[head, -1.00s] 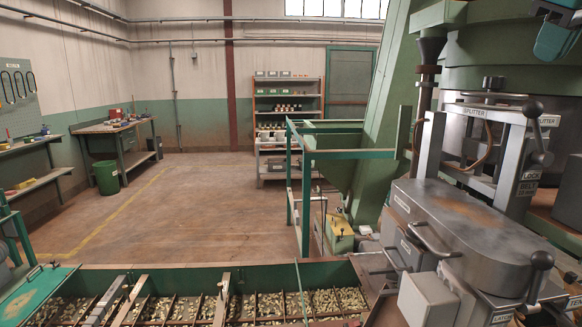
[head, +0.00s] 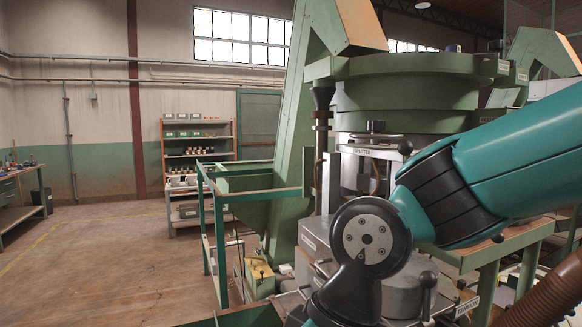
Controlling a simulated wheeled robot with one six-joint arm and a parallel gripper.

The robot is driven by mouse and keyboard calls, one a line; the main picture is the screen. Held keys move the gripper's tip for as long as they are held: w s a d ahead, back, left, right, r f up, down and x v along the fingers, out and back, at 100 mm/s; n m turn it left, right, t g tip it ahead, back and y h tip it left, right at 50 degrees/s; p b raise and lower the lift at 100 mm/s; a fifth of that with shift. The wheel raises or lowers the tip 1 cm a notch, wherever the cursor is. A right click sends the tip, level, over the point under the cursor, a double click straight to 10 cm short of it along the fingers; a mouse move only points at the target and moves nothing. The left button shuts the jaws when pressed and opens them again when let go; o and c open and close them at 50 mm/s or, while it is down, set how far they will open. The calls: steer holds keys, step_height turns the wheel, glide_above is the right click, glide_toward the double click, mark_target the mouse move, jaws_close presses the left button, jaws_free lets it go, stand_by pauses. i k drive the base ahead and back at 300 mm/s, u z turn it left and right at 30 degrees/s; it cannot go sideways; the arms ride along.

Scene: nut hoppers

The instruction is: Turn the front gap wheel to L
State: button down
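The front gap wheel cannot be made out for sure. A small dark wheel or knob (head: 375,127) sits above the splitter (head: 372,153) on the machine; no L mark on it is readable. My teal and black arm reaches in from the right, in front of the machine's lower part, and hides much of it. My gripper is not in view; the arm runs out of the picture at the bottom.
A green bowl (head: 405,105) tops the machine, with a tall green chute left of it. A green rail frame (head: 213,240) stands to the left, with a shelf (head: 197,150) behind it. A TENSION label (head: 467,305) shows at bottom right. The floor at left is clear.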

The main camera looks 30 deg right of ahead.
mark_target(376, 126)
steer(key=u, duration=0.05)
steer(key=k, duration=0.5)
steer(key=z, duration=1.15)
steer(key=i, duration=0.55)
steer(key=u, duration=0.45)
